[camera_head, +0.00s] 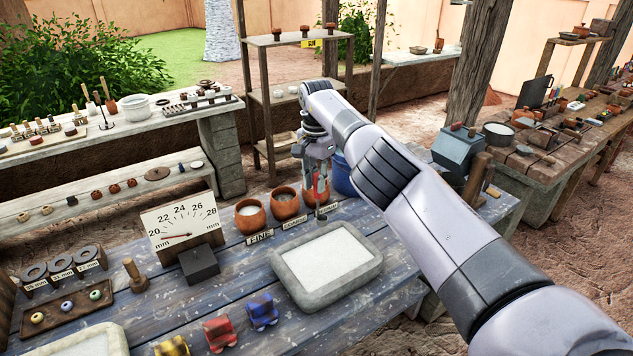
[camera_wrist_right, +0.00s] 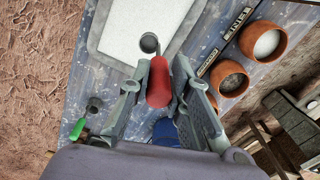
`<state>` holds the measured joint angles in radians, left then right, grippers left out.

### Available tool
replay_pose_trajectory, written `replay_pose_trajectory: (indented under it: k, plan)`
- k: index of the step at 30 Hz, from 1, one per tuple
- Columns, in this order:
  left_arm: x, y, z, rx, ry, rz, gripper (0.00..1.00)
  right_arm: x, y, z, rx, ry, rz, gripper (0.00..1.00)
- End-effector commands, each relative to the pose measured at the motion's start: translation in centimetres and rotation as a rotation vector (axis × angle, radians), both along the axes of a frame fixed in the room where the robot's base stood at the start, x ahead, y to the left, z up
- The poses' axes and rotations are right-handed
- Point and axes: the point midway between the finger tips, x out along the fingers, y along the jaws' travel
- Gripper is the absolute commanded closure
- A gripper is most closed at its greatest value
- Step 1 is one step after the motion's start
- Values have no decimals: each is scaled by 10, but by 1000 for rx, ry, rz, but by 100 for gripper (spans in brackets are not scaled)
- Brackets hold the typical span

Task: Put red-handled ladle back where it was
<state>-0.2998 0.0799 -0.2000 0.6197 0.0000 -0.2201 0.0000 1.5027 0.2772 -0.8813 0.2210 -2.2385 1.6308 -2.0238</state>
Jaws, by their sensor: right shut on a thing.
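The red-handled ladle (camera_head: 321,188) is held upright in my right gripper (camera_head: 317,160), above the far edge of the blue table. In the right wrist view, its red handle (camera_wrist_right: 158,84) is between the two fingers of the right gripper (camera_wrist_right: 157,92). The ladle's small dark bowl (camera_wrist_right: 149,43) shows beyond the handle, over the near rim of the white-filled tray (camera_wrist_right: 110,55). I cannot tell whether the bowl touches anything. A green-handled ladle (camera_wrist_right: 77,129) lies or hangs by the table edge in the wrist view. My left gripper is not in view.
Orange clay pots (camera_head: 250,216) stand in a row beside the held ladle, behind labels and the stone-rimmed tray (camera_head: 281,269). A blue bucket (camera_head: 343,180) is behind the gripper. A dial board (camera_head: 183,222) and coloured toy trucks (camera_head: 220,335) occupy the table's left and front.

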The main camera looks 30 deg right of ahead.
Motion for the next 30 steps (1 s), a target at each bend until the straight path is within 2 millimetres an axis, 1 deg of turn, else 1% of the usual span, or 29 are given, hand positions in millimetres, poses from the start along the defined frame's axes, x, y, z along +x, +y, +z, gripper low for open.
replay_pose_trajectory:
  k: [11, 14, 24, 30]
  plan:
    - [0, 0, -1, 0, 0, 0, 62, 1, 3, 4, -1, 3, 23, 100]
    - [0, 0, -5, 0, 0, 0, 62, 2, 10, 9, -4, 1, 80, 100]
    - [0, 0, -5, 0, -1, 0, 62, 0, 15, 13, -4, 1, 117, 100]
    - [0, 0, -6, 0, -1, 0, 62, 3, 19, 14, 2, 2, 132, 100]
